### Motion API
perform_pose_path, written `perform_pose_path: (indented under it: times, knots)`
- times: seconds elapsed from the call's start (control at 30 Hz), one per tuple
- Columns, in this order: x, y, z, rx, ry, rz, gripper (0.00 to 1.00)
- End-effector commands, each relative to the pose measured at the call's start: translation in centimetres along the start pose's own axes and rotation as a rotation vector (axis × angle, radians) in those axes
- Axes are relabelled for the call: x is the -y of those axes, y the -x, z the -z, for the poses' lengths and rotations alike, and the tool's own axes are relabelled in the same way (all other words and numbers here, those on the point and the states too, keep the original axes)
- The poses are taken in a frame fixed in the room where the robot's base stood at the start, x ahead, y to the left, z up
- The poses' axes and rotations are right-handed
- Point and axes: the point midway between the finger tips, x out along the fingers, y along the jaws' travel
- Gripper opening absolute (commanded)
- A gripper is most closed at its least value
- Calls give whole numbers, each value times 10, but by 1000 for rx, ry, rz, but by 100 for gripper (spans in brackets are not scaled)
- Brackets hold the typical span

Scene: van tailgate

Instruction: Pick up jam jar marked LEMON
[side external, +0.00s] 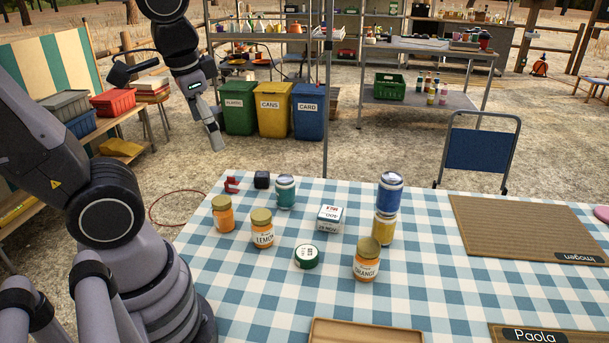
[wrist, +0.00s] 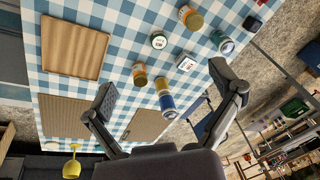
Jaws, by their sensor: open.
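The jam jar marked LEMON (side external: 262,230) stands upright on the checked tablecloth, with orange contents and a gold lid. In the wrist view a jar (wrist: 190,18) near the top edge appears to be it; its label is unreadable there. A similar jar (side external: 223,215) stands left of it, its label turned away. The ORANGE jar (side external: 366,260) stands to the right and also shows in the wrist view (wrist: 140,75). My gripper (side external: 213,130) is raised in the air, beyond and well above the jars. Its fingers (wrist: 163,78) are spread and empty.
A blue can (side external: 389,193) is stacked on a yellow can (side external: 383,228). A wooden tray (side external: 366,332) lies at the front.

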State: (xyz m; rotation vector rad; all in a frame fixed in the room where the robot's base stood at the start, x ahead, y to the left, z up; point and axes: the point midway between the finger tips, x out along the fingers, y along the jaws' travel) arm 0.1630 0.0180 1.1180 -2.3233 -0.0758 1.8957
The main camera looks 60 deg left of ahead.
Motion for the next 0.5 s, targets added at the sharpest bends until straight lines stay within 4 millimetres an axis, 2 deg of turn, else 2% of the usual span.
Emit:
perform_pose_path:
  times: [0.03, 0.2, 0.5]
  knots:
    - [4, -15, 1, 112, -48, 45, 91]
    - [23, -54, 2, 426, -216, 233, 91]
    - [49, -116, 22, 843, -608, 620, 91]
